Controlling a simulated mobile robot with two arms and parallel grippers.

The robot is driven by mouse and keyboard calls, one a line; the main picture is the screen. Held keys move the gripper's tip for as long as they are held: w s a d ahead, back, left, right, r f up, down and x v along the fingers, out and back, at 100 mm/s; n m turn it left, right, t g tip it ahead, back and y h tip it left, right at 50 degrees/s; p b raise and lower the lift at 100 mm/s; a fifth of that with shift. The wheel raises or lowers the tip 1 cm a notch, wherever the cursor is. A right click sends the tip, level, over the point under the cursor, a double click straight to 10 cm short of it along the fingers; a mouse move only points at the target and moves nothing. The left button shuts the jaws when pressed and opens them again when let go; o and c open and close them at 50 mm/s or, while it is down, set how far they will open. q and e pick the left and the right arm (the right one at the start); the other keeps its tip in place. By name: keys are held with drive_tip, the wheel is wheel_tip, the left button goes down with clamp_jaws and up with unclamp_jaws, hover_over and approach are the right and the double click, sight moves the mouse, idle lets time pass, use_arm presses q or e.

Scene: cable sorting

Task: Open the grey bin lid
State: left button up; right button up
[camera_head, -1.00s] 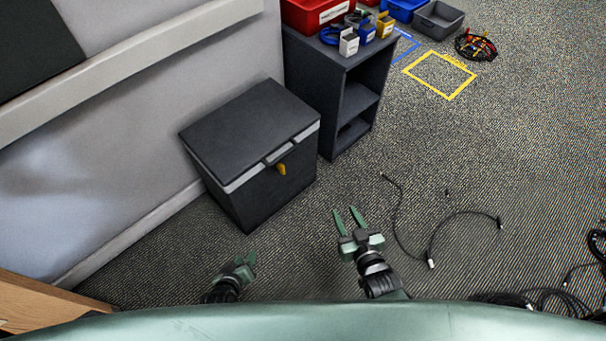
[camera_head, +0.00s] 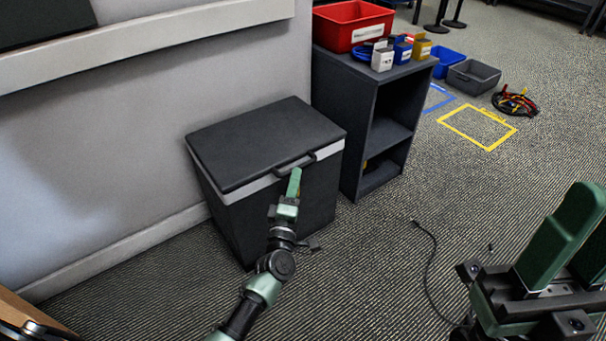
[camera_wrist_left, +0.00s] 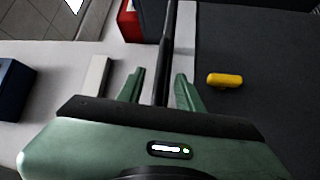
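The dark grey bin (camera_head: 226,212) stands against the wall, and its lid (camera_head: 262,140) is down. The lid's front handle (camera_head: 283,169) sits at the light grey rim. My left gripper (camera_head: 294,183) is at this handle, in front of the bin. In the left wrist view its two green fingers (camera_wrist_left: 160,90) are apart, with a dark bar (camera_wrist_left: 167,50), seemingly the handle, between them. I cannot tell contact. My right gripper (camera_head: 578,242) is large, empty and open at the lower right, partly cut off.
A dark shelf unit (camera_head: 346,130) stands right of the bin, with a red bin (camera_head: 352,26) and small boxes on top. Blue (camera_head: 446,64) and grey (camera_head: 473,76) trays, a cable bundle (camera_head: 515,103) and a yellow floor outline (camera_head: 478,127) lie beyond. A loose cable (camera_head: 430,265) lies on the carpet.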

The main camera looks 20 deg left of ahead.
use_arm(q)
drive_tip(key=shift+w+a+r+b, duration=0.1)
drive_tip(key=shift+w+b, duration=0.15)
drive_tip(key=shift+w, duration=0.65)
drive_tip(key=shift+w+a+r+b, duration=0.15)
drive_tip(key=shift+w+b, duration=0.1)
drive_tip(key=shift+w, duration=0.7)
drive_tip(key=shift+w+a+r+b, duration=0.1)
drive_tip(key=shift+w+b, duration=0.15)
drive_tip(key=shift+w, duration=0.65)
clamp_jaws()
drive_tip(key=shift+f, duration=0.15)
